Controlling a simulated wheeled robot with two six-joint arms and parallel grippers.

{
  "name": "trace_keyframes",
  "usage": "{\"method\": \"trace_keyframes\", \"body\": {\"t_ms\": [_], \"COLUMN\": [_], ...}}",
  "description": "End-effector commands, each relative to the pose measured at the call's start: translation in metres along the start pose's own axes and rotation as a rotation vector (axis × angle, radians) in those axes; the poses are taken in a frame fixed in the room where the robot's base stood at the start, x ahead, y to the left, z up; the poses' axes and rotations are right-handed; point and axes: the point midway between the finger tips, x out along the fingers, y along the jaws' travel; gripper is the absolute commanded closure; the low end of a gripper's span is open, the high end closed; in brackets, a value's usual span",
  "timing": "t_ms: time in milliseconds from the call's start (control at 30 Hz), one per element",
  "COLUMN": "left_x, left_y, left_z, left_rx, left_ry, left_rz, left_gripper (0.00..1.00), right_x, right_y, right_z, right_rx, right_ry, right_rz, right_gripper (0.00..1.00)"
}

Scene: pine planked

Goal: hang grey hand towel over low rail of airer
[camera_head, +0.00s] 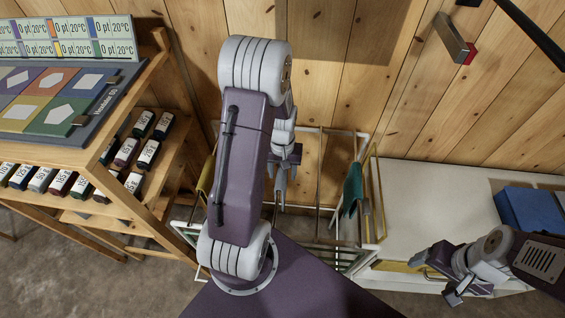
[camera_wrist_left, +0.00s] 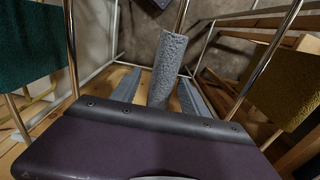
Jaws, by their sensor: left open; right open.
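The grey hand towel (camera_wrist_left: 168,62) shows in the left wrist view as a narrow fuzzy strip, lying along a thin metal rail (camera_wrist_left: 182,14) of the airer. My left gripper (camera_wrist_left: 158,95) is open, with one finger on each side of the towel; contact cannot be told. In the head view, my left gripper (camera_head: 281,192) points down inside the airer (camera_head: 363,152), and my own arm hides much of this area. The towel cannot be made out clearly there. My right gripper (camera_head: 434,279) is open and empty at the lower right, away from the airer.
A teal towel (camera_head: 352,190) hangs at the airer's right side and a mustard towel (camera_head: 207,172) at its left. A wooden shelf (camera_head: 150,75) with bottles stands left. A white bench (camera_head: 425,190) with a blue box (camera_head: 528,209) stands right. A plank wall is behind.

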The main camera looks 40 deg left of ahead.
Motion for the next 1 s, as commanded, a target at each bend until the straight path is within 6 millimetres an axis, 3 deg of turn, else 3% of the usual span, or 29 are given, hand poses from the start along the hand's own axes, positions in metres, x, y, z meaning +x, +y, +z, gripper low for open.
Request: {"method": "trace_keyframes", "body": {"t_ms": [167, 433, 467, 633, 700, 733, 800, 1000], "left_x": [0.019, 0.022, 0.022, 0.022, 0.022, 0.021, 0.021, 0.013], "left_y": [0.000, 0.000, 0.000, 0.000, 0.000, 0.000, 0.000, 0.000], "left_z": [0.001, 0.000, 0.000, 0.000, 0.000, 0.000, 0.000, 0.000], "left_rx": [0.000, 0.000, 0.000, 0.000, 0.000, 0.000, 0.000, 0.000], "left_ry": [-0.002, 0.001, 0.001, 0.001, 0.001, 0.001, 0.001, 0.001], "left_rz": [0.000, 0.000, 0.000, 0.000, 0.000, 0.000, 0.000, 0.000], "left_gripper": [0.47, 0.47, 0.50, 0.97, 1.00, 0.79, 0.96, 0.95], "right_x": [-0.001, -0.001, -0.001, -0.001, -0.001, -0.001, -0.001, -0.009], "right_y": [0.000, 0.000, 0.000, 0.000, 0.000, 0.000, 0.000, 0.000], "right_z": [0.000, 0.000, 0.000, 0.000, 0.000, 0.000, 0.000, -0.001], "right_rx": [0.000, 0.000, 0.000, 0.000, 0.000, 0.000, 0.000, 0.000], "right_ry": [0.000, 0.000, 0.000, 0.000, 0.000, 0.000, 0.000, 0.000], "right_rz": [0.000, 0.000, 0.000, 0.000, 0.000, 0.000, 0.000, 0.000], "right_gripper": [0.22, 0.22, 0.22, 0.22, 0.22, 0.22, 0.22, 0.22]}}
